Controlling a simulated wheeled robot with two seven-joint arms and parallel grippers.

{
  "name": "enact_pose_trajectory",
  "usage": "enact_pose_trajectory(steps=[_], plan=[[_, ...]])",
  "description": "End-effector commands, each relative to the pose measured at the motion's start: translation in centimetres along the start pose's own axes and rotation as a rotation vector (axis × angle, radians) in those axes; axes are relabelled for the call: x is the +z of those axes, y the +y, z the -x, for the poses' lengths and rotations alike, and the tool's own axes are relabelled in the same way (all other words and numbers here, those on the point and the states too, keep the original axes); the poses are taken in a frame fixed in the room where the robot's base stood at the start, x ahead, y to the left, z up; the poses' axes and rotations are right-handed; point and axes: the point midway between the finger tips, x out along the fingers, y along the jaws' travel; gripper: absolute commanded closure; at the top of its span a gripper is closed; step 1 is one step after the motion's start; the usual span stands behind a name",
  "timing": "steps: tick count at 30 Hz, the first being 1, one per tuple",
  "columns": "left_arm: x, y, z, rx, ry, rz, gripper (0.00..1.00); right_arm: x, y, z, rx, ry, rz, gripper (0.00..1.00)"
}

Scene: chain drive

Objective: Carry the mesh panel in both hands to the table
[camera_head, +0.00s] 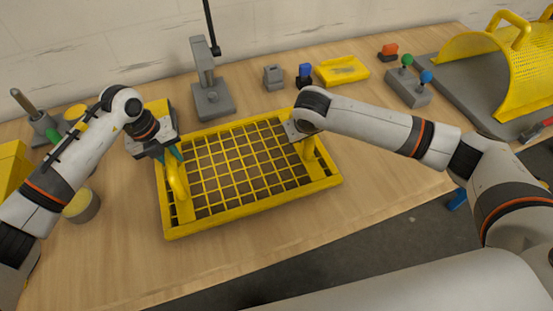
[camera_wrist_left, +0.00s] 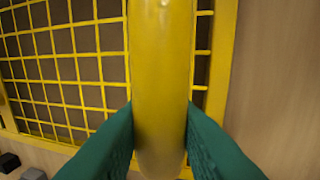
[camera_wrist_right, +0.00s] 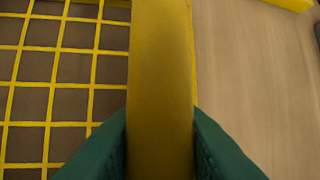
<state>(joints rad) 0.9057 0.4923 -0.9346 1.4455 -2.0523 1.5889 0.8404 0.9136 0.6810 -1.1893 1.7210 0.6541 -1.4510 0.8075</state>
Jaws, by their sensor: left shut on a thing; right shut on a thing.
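The yellow mesh panel (camera_head: 238,206) is a rectangular frame with a wire grid and a raised handle at each end. In the head view it is over the wooden table (camera_head: 380,190), in its middle; I cannot tell whether it touches the top. My left gripper (camera_head: 172,156) is shut on the panel's left handle (camera_head: 177,182), which also fills the middle of the left wrist view (camera_wrist_left: 162,80). My right gripper (camera_wrist_right: 160,150) is shut on the right handle (camera_wrist_right: 160,70). In the head view my right arm's wrist hides that gripper's fingers.
A grey stand (camera_head: 210,90), a small grey block (camera_head: 273,77), a blue part (camera_head: 304,74) and a yellow tray (camera_head: 341,70) stand behind the panel. A grey block with coloured knobs (camera_head: 407,87) and a yellow mesh guard (camera_head: 500,65) are at the right. A round tin (camera_head: 82,206) is at the left.

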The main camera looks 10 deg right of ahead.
Motion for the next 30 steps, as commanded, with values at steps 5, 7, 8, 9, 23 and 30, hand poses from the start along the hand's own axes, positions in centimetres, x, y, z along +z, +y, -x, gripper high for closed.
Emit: enact_pose_trajectory(steps=[5,7,8,9,23,30], plan=[[-0.2,-0.5,-1.1,-0.004,0.004,0.004,1.0,-0.4,-0.1,-1.2,-0.008,-0.001,-0.004,1.0],[-0.1,-0.5,-0.9,-0.006,0.002,0.005,0.65,-0.4,-0.2,-1.0,-0.008,0.003,-0.003,0.65],[-0.1,-0.5,-0.9,-0.006,0.001,0.005,0.6,-0.4,-0.1,-1.0,-0.008,0.003,-0.003,0.6],[-0.1,-0.5,-0.9,-0.005,0.001,0.004,0.54,-0.4,-0.1,-1.0,-0.007,0.002,-0.003,0.54],[-0.1,-0.3,0.8,-0.002,0.005,0.001,0.53,-0.4,0.1,-0.9,-0.001,0.0,0.0,0.53],[-0.1,-0.3,5.8,-0.001,0.006,0.002,0.53,-0.4,0.2,-0.9,-0.001,0.0,0.0,0.53]])
